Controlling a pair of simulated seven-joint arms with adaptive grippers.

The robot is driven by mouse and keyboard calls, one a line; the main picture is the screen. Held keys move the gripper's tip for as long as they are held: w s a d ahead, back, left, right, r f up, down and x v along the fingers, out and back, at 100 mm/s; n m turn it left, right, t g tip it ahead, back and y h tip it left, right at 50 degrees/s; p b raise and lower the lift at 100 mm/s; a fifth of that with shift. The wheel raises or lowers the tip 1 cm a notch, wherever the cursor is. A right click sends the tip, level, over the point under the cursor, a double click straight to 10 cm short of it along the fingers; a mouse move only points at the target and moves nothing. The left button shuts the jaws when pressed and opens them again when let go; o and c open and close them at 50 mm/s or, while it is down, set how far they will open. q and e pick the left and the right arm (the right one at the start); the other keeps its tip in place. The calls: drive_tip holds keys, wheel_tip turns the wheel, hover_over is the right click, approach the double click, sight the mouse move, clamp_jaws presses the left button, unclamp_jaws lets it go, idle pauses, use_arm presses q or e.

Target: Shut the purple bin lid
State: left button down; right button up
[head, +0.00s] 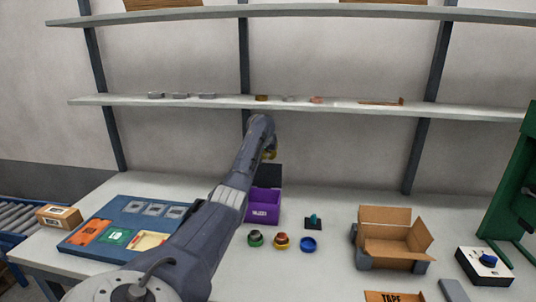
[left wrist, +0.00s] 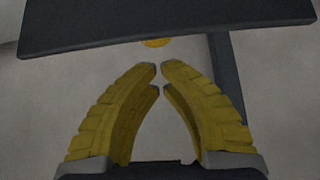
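My arm covers the bin's left side. My left gripper (head: 270,154) is just above the lid's top edge in the head view; I cannot tell whether it touches. In the left wrist view its yellow fingers (left wrist: 161,68) are drawn together at the tips with nothing between them. My right gripper is not in view.
A shelf (head: 340,107) with coils runs above the bin. A green button (head: 255,238), a red button (head: 281,241) and a blue ring (head: 308,244) lie in front. A cardboard box (head: 388,249) stands right, a blue tray (head: 97,248) left.

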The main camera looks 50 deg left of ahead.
sight(264, 173)
use_arm(q)
drive_tip(key=shift+s+d, duration=1.1)
drive_tip(key=shift+s, duration=0.25)
